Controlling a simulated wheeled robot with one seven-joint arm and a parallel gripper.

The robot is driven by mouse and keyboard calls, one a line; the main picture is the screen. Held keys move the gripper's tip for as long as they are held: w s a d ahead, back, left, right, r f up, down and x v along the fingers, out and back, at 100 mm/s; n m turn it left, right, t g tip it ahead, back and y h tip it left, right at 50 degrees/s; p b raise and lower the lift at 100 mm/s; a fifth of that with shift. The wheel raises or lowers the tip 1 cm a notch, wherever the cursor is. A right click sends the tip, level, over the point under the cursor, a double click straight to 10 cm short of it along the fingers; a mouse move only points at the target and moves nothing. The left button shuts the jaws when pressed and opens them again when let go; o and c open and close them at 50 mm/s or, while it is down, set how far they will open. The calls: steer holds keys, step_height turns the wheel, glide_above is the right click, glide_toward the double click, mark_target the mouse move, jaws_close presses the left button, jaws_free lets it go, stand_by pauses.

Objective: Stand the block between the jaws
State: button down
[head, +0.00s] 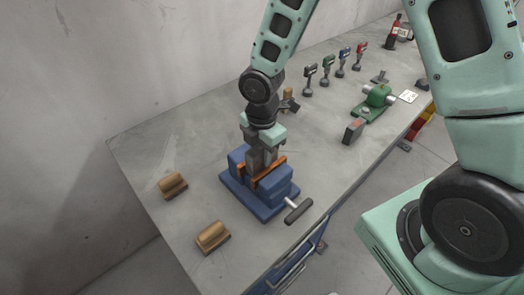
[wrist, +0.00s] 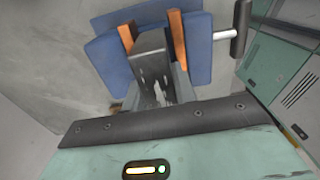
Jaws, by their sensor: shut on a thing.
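The blue vise (head: 262,207) stands on the grey workbench, with orange pads on its jaws and a dark handle (head: 299,211) at its front right. My gripper (head: 262,150) points down over the vise. It is shut on the grey block (wrist: 152,42). In the wrist view, the block lies between the left orange pad (wrist: 126,36) and the right orange pad (wrist: 177,38). A gap shows between the block and the right pad; the left pad looks very close to it. The block's lower end is hidden, so I cannot tell whether it touches the vise bed.
Two wooden blocks (head: 173,185) (head: 212,237) lie left and in front of the vise.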

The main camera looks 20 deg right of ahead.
steer(key=shift+f, duration=0.2)
steer(key=c, duration=1)
jaws_free()
steer(key=shift+c, duration=0.2)
step_height(320, 180, up, 17)
steer(key=b, duration=0.1)
steer(key=shift+r, duration=0.2)
